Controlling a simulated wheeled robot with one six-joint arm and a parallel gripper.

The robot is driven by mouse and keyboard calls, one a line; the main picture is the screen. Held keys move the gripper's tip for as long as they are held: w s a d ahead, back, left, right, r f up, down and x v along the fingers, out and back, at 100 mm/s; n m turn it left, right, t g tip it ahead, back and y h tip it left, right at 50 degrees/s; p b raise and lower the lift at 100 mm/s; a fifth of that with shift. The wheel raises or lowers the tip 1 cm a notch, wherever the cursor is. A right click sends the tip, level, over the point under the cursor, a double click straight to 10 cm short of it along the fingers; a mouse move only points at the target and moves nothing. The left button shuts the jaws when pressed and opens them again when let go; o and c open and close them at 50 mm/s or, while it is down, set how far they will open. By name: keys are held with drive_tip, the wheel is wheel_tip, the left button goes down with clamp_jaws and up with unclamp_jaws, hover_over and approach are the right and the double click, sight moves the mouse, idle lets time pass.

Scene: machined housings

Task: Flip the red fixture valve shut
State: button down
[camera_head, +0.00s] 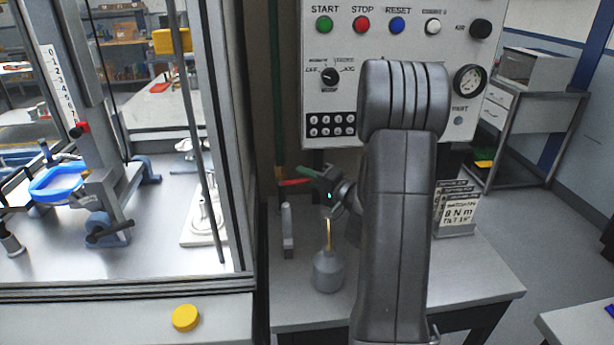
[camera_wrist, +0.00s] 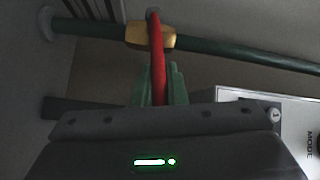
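The red valve lever (camera_head: 295,182) sticks out sideways from the upright green pipe, at the left of my gripper in the head view. In the wrist view the red lever (camera_wrist: 157,62) stands across the pipe from a brass valve body (camera_wrist: 138,36) and runs down to my gripper. My gripper (camera_head: 308,172) is at the lever's free end. Its green fingers (camera_wrist: 160,88) show close on both sides of the lever in the wrist view. Whether they press on it is not clear. The gripper's dark body hides the lever's lower end.
A control panel (camera_head: 345,100) with buttons stands behind my arm. A grey oil can (camera_head: 328,271) and a small upright grey object (camera_head: 287,230) stand on the bench (camera_head: 300,310) below. A sign (camera_head: 456,209) stands at right. A glazed machine enclosure (camera_head: 242,200) is at left.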

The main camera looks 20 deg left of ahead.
drive_tip(key=shift+d+f+m+t+y+b, duration=0.1)
drive_tip(key=shift+f+m+t+y+b, duration=0.3)
drive_tip(key=shift+f+m+y+b, duration=0.35)
drive_tip(key=shift+r, duration=0.1)
drive_tip(key=c, duration=1.5)
unclamp_jaws()
drive_tip(key=shift+o, duration=0.2)
drive_tip(key=b+v, duration=0.2)
drive_tip(key=v, duration=1.1)
drive_tip(key=shift+d, duration=0.4)
drive_tip(key=shift+a+r, duration=0.1)
drive_tip(key=shift+a, duration=0.05)
